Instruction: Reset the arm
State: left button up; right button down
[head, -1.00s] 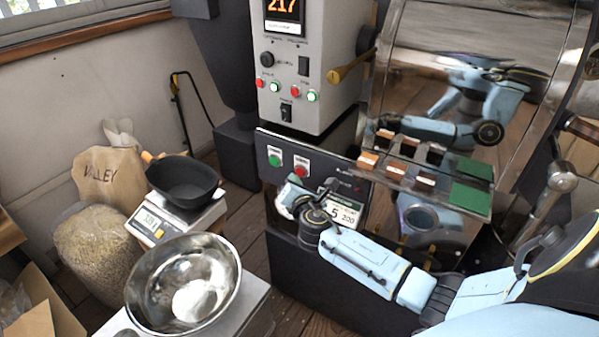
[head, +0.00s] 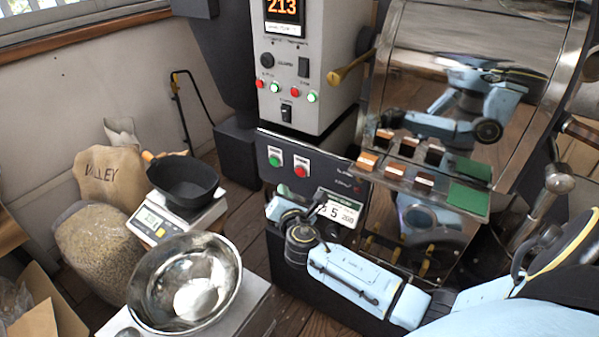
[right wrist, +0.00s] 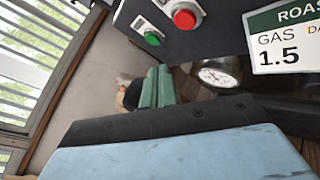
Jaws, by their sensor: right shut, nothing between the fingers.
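My right arm comes in from the lower right in the head view, with its light blue forearm low in front of the roaster. My right gripper (head: 276,208) is beside the roaster's dark front panel, just below its buttons. In the right wrist view its green fingers (right wrist: 156,88) are together with nothing between them. They point past the panel, apart from the green button (right wrist: 152,37) and the red button (right wrist: 186,16). My left gripper is not in view; the shiny roaster front shows only a reflection of my body.
The roaster's control box (head: 300,65) reads 213. A white card (head: 340,208) is on the panel. Wood blocks and a green pad (head: 468,198) lie on the metal shelf. At the left are a steel bowl (head: 150,290), a black pan (head: 185,185) on a scale and a bean sack (head: 95,235).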

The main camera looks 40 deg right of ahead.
dwell(0.7)
